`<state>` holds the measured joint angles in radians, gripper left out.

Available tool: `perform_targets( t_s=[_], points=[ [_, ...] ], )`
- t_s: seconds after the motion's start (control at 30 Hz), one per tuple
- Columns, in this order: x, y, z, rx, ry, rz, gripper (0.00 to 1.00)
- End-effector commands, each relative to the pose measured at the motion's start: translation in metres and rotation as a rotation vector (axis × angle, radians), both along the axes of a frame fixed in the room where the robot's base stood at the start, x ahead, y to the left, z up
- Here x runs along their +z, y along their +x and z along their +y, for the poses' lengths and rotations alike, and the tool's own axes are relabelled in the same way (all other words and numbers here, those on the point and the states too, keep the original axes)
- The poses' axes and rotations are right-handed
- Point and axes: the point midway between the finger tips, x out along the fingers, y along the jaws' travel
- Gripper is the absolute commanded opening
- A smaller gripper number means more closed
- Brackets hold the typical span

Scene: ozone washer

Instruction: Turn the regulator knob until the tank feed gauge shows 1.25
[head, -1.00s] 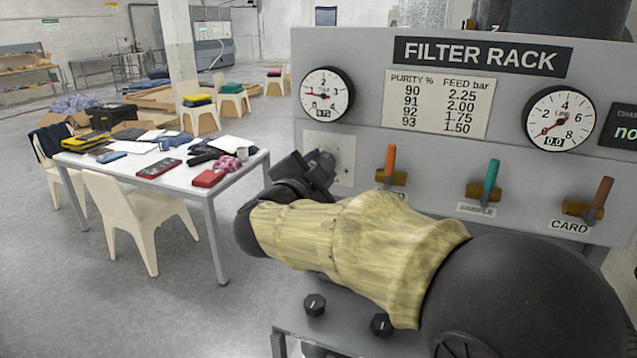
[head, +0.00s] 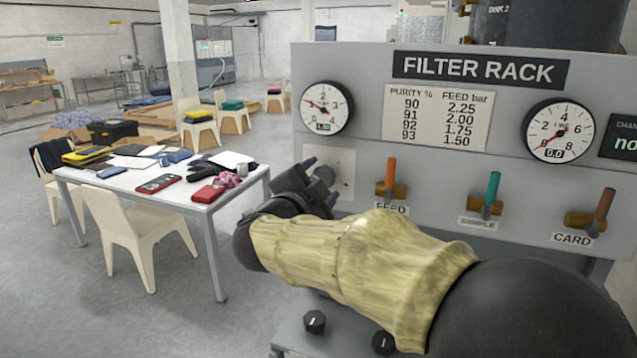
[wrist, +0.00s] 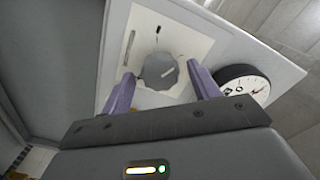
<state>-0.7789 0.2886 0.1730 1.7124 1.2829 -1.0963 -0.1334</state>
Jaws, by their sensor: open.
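The regulator knob (wrist: 160,71) is a grey knob on a pale plate. In the wrist view it sits between the two purple fingers of my gripper (wrist: 161,75), which are open with gaps beside it. In the head view my gripper (head: 318,170) is at the pale plate (head: 343,170) on the panel's left, and hides the knob. The tank feed gauge is probably the left dial (head: 325,107), above the plate. Its red needle points up and left, and its small readout looks like 1.50, though blurred. A dial (wrist: 243,87) also shows right of the knob in the wrist view.
The FILTER RACK panel (head: 450,75) carries a purity chart (head: 438,117), a right-hand dial (head: 558,131) reading 0.0, and orange (head: 390,170), teal (head: 491,190) and brown (head: 604,206) levers right of my gripper. A cluttered table (head: 125,180) stands left.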

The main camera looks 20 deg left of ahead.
Motion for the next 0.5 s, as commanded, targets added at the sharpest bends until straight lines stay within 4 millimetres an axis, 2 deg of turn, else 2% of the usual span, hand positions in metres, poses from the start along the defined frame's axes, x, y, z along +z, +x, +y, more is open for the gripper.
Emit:
perform_targets(
  t_s=[0.17, 0.27, 0.5],
  points=[
    [0.000, -0.004, 0.001, 0.001, 0.000, -0.001, 0.61],
    [-0.001, -0.014, 0.002, 0.003, 0.002, -0.001, 0.61],
    [-0.002, -0.057, 0.005, 0.004, 0.001, -0.001, 0.61]
  ],
)
